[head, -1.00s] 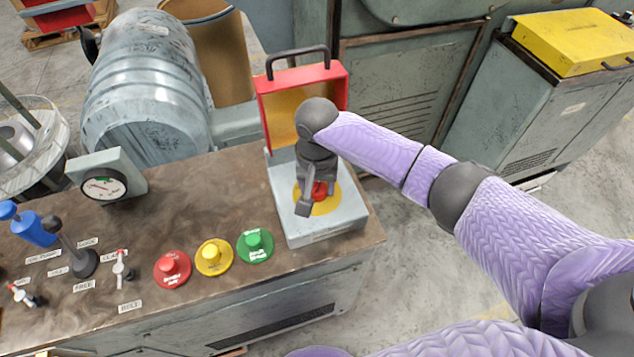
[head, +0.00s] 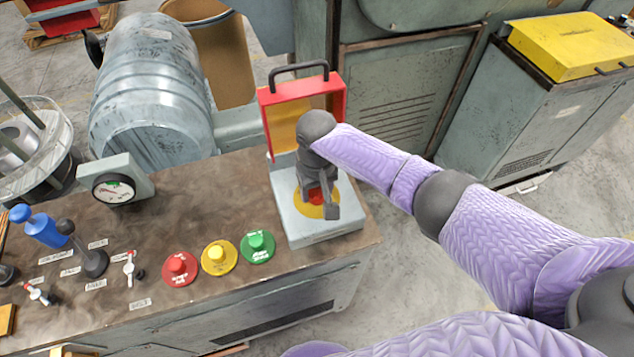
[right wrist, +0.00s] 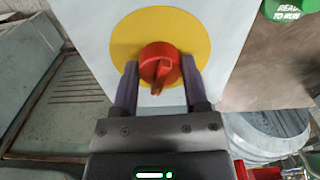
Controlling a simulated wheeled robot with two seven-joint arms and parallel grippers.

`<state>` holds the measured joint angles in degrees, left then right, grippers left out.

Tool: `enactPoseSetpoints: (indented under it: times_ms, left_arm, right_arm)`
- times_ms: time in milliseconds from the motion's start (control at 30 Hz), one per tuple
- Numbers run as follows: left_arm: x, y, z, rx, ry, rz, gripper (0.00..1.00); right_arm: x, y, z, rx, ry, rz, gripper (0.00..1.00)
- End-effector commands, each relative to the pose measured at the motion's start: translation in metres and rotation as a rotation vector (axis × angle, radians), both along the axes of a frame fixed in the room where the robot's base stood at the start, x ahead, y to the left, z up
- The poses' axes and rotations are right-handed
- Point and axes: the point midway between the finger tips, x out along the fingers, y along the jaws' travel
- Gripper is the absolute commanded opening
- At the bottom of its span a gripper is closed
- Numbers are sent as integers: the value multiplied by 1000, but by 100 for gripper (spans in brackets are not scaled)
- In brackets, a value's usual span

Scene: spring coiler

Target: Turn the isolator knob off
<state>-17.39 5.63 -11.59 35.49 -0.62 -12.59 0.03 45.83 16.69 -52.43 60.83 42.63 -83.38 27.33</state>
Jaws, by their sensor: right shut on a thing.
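The isolator knob (right wrist: 160,66) is red and sits on a round yellow plate (right wrist: 202,38) on a pale grey box (head: 290,216). In the head view the knob (head: 316,196) is partly hidden by my right gripper (head: 318,200), which points down over it. In the right wrist view my right gripper (right wrist: 159,78) has one finger on each side of the knob and is shut on it. The red hinged cover (head: 335,98) of the box stands open behind my gripper. My left gripper is not in view.
Red (head: 180,268), yellow (head: 218,257) and green (head: 257,246) buttons lie left of the box. Several levers, small switches and a gauge (head: 114,189) stand farther left on the brown top (head: 200,210). A large grey motor-like drum (head: 150,80) is behind.

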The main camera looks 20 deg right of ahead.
Motion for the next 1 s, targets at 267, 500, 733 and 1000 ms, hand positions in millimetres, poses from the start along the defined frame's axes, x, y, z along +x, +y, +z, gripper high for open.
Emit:
enactPoseSetpoints:
  times_ms: [267,500,733,1000]
  left_arm:
    - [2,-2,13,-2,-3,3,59]
    - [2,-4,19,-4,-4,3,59]
    - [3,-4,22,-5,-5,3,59]
    - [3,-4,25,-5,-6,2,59]
  right_arm:
    - [0,0,2,1,2,256,0]
    - [0,0,1,1,1,485,0]
    - [0,0,0,1,1,702,0]
    - [0,0,0,2,0,922,0]
